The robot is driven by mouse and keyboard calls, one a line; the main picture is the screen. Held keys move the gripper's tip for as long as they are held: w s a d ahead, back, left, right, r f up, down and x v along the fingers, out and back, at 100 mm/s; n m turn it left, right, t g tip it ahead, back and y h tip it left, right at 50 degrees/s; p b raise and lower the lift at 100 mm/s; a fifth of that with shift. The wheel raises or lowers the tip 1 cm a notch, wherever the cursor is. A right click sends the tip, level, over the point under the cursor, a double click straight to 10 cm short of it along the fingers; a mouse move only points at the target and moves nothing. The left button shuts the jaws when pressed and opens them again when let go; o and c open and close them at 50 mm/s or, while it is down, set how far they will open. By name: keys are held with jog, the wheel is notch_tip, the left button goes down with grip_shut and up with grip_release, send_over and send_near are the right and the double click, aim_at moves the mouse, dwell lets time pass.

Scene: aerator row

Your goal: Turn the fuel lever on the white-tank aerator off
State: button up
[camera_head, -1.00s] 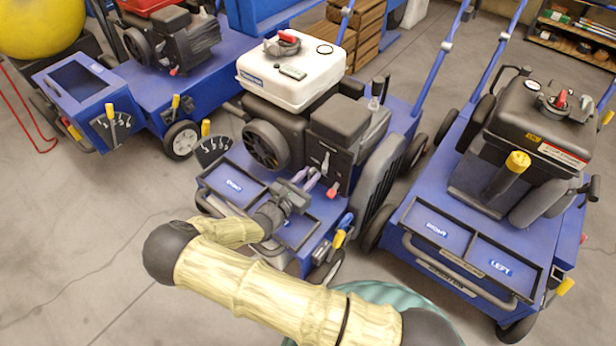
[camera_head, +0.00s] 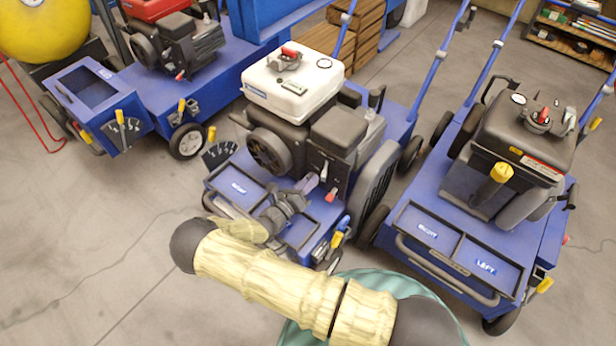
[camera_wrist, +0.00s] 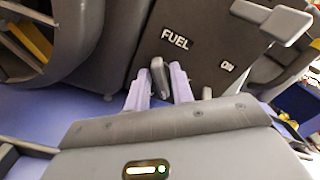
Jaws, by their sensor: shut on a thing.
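The white-tank aerator stands in the middle of the head view, with its white tank (camera_head: 292,88) above a dark engine. In the wrist view, its dark panel carries a FUEL label (camera_wrist: 175,39) and an ON label (camera_wrist: 227,66). The grey fuel lever (camera_wrist: 157,68) sits below the FUEL label and points roughly upward in that picture. My gripper (camera_wrist: 161,77) has its purple fingers on both sides of the lever and is shut on it. In the head view my gripper (camera_head: 311,183) is at the engine's front, and the lever's held part is hidden.
A red-tipped control (camera_head: 331,194) sits just right of my gripper. A black-tank aerator (camera_head: 527,130) stands to the right and a red-topped aerator (camera_head: 160,45) to the left. The engine housing and front tray (camera_head: 240,188) are close to my gripper. Bare floor lies at front left.

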jog(key=n+p, duration=0.1)
jog(key=n, duration=0.3)
jog(key=shift+n+p, duration=0.3)
jog(key=shift+p, duration=0.05)
jog(key=n, duration=0.4)
jog(key=shift+w+a+f+p, duration=0.1)
jog(key=shift+p, duration=0.25)
jog(key=shift+n, duration=0.9)
jog(key=o, duration=0.7)
